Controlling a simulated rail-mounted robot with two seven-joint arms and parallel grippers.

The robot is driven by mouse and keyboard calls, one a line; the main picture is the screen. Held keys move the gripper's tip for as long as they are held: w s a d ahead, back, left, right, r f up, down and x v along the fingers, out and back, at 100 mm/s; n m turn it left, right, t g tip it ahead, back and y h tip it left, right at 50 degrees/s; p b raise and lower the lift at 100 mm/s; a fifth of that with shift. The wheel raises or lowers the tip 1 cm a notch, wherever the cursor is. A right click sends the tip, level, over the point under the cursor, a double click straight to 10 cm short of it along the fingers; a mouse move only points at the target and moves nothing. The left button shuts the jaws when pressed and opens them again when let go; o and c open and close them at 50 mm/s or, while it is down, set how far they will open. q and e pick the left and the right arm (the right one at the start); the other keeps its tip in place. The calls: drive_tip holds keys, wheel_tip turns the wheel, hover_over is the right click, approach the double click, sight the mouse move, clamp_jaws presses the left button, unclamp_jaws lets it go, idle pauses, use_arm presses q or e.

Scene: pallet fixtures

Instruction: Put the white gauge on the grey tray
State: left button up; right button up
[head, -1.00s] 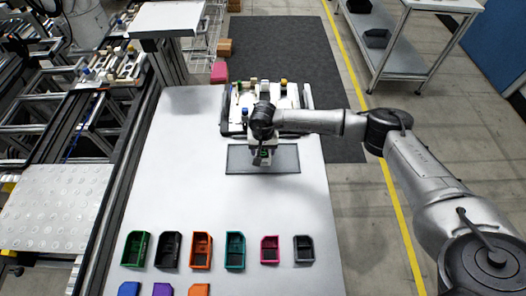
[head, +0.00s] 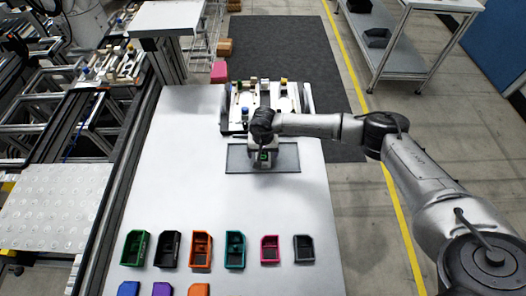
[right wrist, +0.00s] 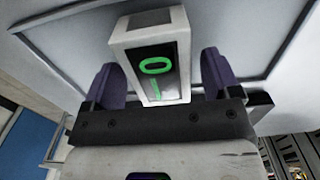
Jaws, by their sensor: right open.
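The white gauge (head: 264,158), a small box with a dark face and a green readout, stands over the grey tray (head: 238,160) in the head view. In the right wrist view the gauge (right wrist: 150,56) stands between the purple fingers with a gap on each side, and it appears to rest on the tray surface. My right gripper (right wrist: 160,72) is open around it; in the head view the gripper (head: 263,148) is partly hidden by its wrist. My left gripper is in neither view.
A fixture (head: 240,108) with several small parts stands just behind the tray. Several coloured bins, including a teal bin (head: 235,249), line the front of the white table (head: 190,190). The table between bins and tray is clear.

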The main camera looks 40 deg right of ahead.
drive_tip(key=shift+r, duration=0.2)
wheel_tip(320, 180, up, 12)
idle(0.4)
idle(0.6)
